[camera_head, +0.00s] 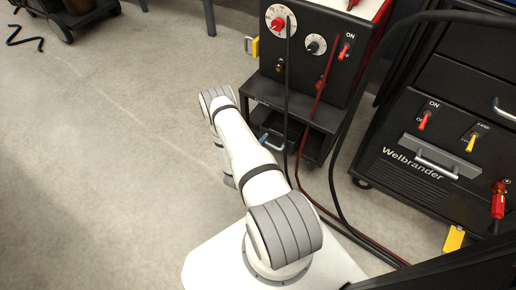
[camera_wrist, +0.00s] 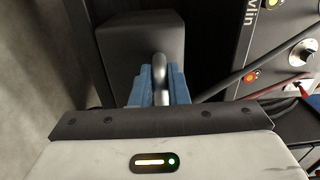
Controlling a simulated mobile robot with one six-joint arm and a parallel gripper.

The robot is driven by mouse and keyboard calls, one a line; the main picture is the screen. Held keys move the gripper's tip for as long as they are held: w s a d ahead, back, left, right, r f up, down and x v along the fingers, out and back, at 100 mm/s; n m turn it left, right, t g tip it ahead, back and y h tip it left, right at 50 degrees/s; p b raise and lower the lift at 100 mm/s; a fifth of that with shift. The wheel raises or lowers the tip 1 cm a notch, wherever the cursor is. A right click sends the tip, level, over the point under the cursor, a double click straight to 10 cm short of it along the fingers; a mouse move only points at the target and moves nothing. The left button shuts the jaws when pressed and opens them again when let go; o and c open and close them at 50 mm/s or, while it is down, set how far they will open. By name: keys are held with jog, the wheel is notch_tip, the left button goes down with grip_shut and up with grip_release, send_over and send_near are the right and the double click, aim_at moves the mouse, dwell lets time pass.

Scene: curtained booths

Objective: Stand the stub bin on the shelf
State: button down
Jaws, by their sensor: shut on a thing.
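In the wrist view my gripper (camera_wrist: 160,84) has its blue fingers closed around a grey, curved handle. Just beyond it is a dark grey, box-shaped body (camera_wrist: 128,48), which I take to be the stub bin; how the handle joins it is hidden by the fingers. In the head view my arm reaches away towards the black cart, and only a bit of blue at the gripper shows past the arm.
A machine with knobs and a red switch (camera_head: 346,50) stands on the cart. Black and red cables hang across its front. A black Welbrander cabinet (camera_head: 425,190) stands at the right. The floor at left (camera_head: 100,150) is clear, with a wheeled thing (camera_head: 70,15) at the back.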

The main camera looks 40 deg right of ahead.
jog(key=b+x, duration=0.1)
jog(key=x, duration=0.3)
jog(key=shift+w+d+f+b, duration=0.1)
jog(key=shift+f+b, duration=0.55)
jog(key=shift+f, duration=0.2)
jog(key=c, duration=1.3)
grip_release()
jog(key=p+v, duration=0.2)
jog(key=v, duration=0.6)
